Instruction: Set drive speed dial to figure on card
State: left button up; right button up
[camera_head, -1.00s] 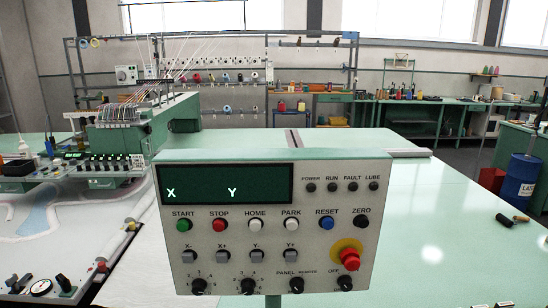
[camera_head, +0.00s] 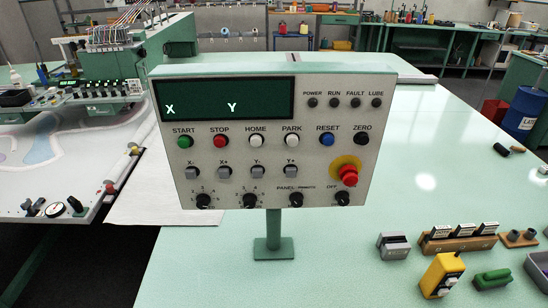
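A pale grey control panel (camera_head: 270,180) stands on a green post (camera_head: 273,228) in the middle of the view. Along its bottom edge are two black dials with figures around them, a left one (camera_head: 203,201) and a second one (camera_head: 250,200). I cannot read which is the drive speed dial or where either pointer sits. Small dark-topped cards (camera_head: 464,229) stand in a wooden holder at right; their writing is too small to read, and I cannot tell whether one is the task's card. Neither of my grippers is in view.
The panel also carries a PANEL/REMOTE selector (camera_head: 296,199), an OFF knob (camera_head: 342,198) and a red stop button (camera_head: 347,175). A yellow box (camera_head: 441,275), a grey block (camera_head: 393,245) and a green item (camera_head: 492,278) lie at right. The tabletop (camera_head: 200,268) left of the post is bare.

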aim_at(203, 200)
jog(key=l+z, duration=0.95)
jog(key=l, duration=0.2)
